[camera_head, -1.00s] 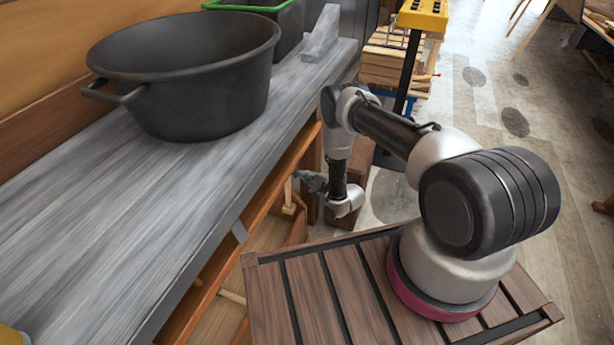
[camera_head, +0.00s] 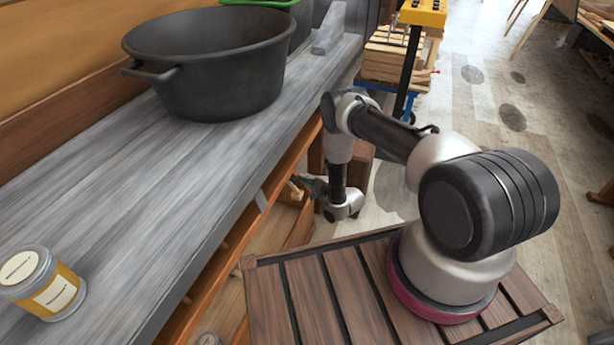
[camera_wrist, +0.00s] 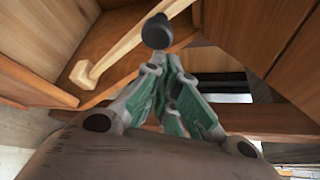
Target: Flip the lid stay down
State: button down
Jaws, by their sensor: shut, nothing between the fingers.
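A small pale wooden piece, perhaps the same stay (camera_head: 295,191), shows left of my gripper in the head view. My gripper (camera_wrist: 171,66) is shut and empty, its green-and-grey fingers together. In the head view my gripper (camera_head: 311,185) is low beside the bench, partly hard to make out.
A grey bench top (camera_head: 130,180) runs along the left, with a black tub (camera_head: 205,75) and a yellow-labelled jar (camera_head: 42,284) on it. Wooden panels (camera_wrist: 265,35) close in around my gripper. A pallet stack (camera_head: 395,60) stands behind; open floor (camera_head: 500,130) lies to the right.

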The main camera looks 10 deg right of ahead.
jog(key=s+a+f+n, duration=0.1)
jog(key=s+a+f, duration=0.5)
jog(key=s+f, duration=0.2)
jog(key=shift+s+a+f+t, duration=0.2)
jog(key=shift+s+f+t, duration=0.2)
jog(key=shift+f, duration=0.95)
jog(key=shift+w, duration=0.1)
